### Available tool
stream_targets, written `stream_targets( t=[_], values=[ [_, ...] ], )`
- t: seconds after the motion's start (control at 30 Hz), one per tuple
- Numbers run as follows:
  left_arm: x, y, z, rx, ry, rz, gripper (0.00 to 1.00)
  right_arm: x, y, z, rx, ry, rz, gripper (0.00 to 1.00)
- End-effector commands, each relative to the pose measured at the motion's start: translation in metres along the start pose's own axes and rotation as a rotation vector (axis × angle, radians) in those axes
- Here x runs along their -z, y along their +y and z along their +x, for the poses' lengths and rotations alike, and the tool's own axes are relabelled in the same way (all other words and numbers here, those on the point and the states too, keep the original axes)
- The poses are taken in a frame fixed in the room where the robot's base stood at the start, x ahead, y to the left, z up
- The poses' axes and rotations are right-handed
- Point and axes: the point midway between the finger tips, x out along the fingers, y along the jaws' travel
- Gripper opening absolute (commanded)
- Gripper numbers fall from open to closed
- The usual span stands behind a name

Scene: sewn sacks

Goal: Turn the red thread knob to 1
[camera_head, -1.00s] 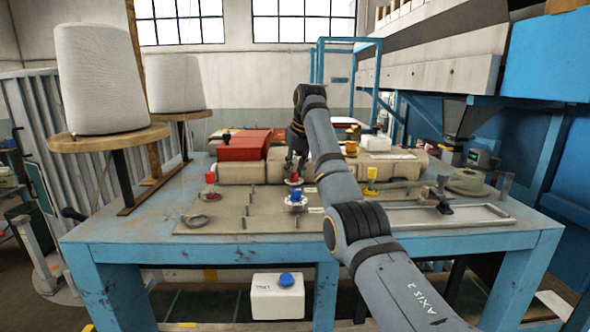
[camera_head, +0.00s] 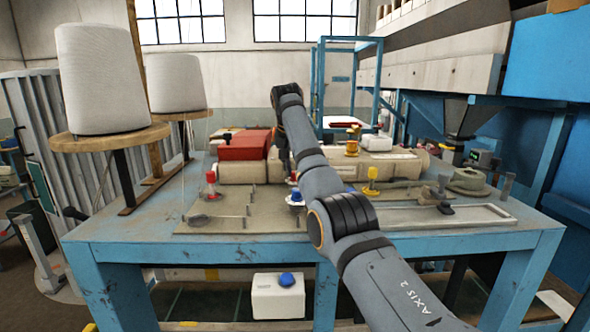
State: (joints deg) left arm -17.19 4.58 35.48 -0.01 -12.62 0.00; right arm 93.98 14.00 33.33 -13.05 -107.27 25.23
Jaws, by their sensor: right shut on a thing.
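My right arm crosses the middle of the table, and my right gripper (camera_head: 291,172) reaches down behind it. A blue knob (camera_head: 296,195) on a white base stands just in front, partly hidden by my arm. Another red-topped piece (camera_head: 211,178) stands apart to the left, and a yellow knob (camera_head: 372,173) to the right. My left gripper is out of view.
The blue table (camera_head: 190,255) carries a cream machine body (camera_head: 237,172) with a red box (camera_head: 245,147) behind the knobs. Thin upright pins stand on the plate. Two large white cones (camera_head: 97,78) stand at left. A metal tray (camera_head: 450,216) lies at right.

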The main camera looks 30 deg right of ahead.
Motion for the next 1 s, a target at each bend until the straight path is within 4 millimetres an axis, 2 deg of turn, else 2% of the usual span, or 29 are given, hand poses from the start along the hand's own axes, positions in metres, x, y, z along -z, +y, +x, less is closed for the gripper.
stream_targets(
  t=[0.4, 0.93, 0.97, 1.0],
  values=[
    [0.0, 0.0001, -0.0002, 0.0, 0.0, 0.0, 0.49, 0.0006, -0.0017, -0.0019, -0.062, 0.002, 0.156, 0.0],
    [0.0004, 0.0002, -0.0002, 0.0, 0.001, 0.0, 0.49, 0.0007, -0.002, -0.0017, -0.069, 0.003, 0.174, 0.0],
    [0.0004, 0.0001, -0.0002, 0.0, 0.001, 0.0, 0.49, 0.0007, -0.002, -0.0017, -0.069, 0.003, 0.174, 0.27],
    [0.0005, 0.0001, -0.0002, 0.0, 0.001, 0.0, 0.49, 0.0007, -0.002, -0.0017, -0.069, 0.003, 0.174, 0.32]
  ],
)
